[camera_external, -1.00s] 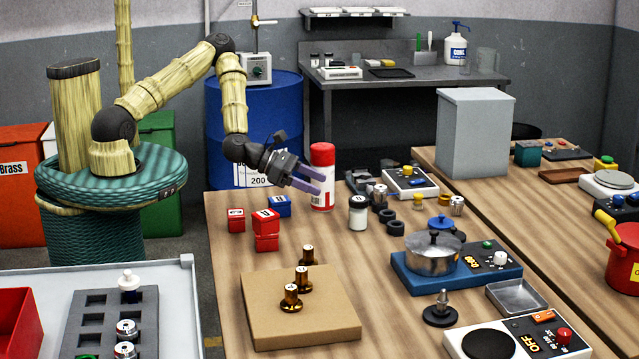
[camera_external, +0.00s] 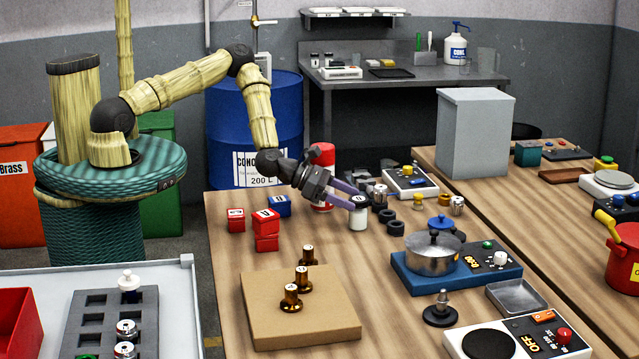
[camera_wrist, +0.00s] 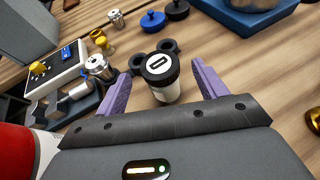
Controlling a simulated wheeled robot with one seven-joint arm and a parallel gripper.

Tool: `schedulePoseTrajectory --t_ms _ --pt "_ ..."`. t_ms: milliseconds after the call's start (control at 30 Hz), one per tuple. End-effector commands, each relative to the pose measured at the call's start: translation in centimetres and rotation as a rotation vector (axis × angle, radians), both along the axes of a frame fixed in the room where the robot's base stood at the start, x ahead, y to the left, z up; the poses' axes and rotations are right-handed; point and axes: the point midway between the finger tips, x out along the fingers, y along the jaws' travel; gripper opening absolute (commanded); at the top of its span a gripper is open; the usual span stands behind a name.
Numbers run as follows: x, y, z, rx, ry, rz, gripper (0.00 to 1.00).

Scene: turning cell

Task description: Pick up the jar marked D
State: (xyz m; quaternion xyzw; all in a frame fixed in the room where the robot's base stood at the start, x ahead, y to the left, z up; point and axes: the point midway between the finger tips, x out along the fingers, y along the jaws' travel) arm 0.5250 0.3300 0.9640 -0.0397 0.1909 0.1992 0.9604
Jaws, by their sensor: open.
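The jar marked D (camera_wrist: 164,88) has a black lid with a white disc bearing the letter and a whitish body. In the wrist view it stands between the two purple fingers of my open gripper (camera_wrist: 160,84), with a gap on each side. In the external view the jar (camera_external: 358,217) stands upright on the wooden table, and my gripper (camera_external: 350,197) reaches down to it from the upper left, its fingers near the lid. The gripper holds nothing.
A red and white canister (camera_external: 322,158) stands close behind my gripper. Black rings (camera_external: 391,222) lie right of the jar. Red blocks (camera_external: 266,232) and a blue one (camera_external: 279,206) are to the left. A cardboard slab (camera_external: 300,312) with brass pieces is in front.

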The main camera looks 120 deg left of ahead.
Motion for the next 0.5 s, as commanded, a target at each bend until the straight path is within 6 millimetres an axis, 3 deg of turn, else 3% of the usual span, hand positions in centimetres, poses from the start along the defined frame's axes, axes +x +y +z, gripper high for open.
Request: schedulePoseTrajectory --t_ms 333,500 --pt "3.6 1.5 -1.0 0.001 0.0 0.0 0.71" --pt "4.3 1.8 -1.6 -0.001 0.001 -0.001 0.71"
